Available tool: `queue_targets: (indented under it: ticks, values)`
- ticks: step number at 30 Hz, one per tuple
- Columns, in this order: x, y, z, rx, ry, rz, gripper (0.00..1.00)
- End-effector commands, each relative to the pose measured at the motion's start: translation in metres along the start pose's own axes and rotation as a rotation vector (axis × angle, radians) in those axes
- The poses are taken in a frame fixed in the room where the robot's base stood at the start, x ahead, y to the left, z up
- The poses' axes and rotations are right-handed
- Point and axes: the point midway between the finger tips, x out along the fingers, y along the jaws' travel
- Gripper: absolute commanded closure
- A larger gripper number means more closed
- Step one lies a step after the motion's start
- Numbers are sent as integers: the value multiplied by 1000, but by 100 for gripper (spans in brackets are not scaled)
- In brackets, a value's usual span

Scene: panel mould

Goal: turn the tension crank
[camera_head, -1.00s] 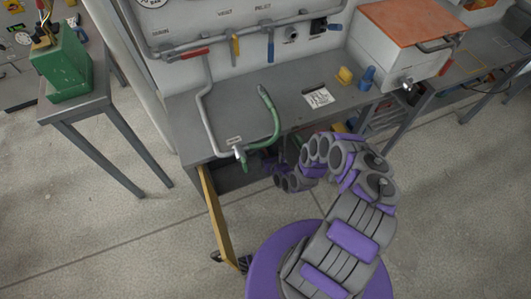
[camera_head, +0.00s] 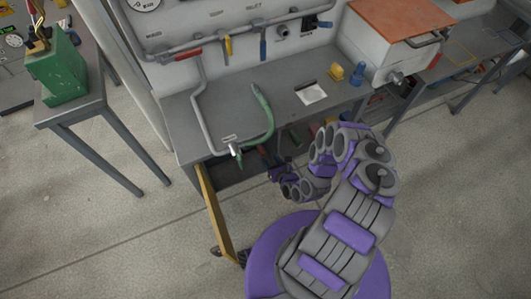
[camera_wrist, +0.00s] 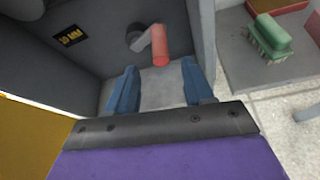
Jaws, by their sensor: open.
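The crank shows in the wrist view as a red cylindrical handle (camera_wrist: 159,45) on a dark round hub (camera_wrist: 137,37), set on a grey wall in the cabinet under the bench. My gripper (camera_wrist: 158,88) has its two blue fingers spread apart, with nothing between them. The red handle is ahead of the fingertips, a little above the gap between them in the picture, and apart from them. In the head view my gripper (camera_head: 271,170) is low at the bench's front edge, small and partly hidden, and I cannot make out the crank there.
A yellow door (camera_head: 215,215) stands open at the cabinet's left; its yellow face (camera_wrist: 28,135) fills the wrist view's lower left. A bench top (camera_head: 290,95) with a green-handled pipe (camera_head: 267,120) overhangs the cabinet. A green brush-like block (camera_wrist: 270,38) sits to the right. The floor nearby is clear.

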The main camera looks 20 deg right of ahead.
Motion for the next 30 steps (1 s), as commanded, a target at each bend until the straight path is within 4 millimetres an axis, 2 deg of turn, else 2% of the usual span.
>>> queue_targets:
  ticks: [1,6,12,23,26,30]
  values:
    - [-12,0,0,4,5,-3,48]
    - [-43,-1,0,5,4,-3,48]
    - [-63,-2,0,1,-2,-3,48]
    - [-69,-1,0,1,-2,-1,48]
    - [-69,-2,0,-10,0,-2,57]
    - [-69,-10,2,-146,23,-9,70]
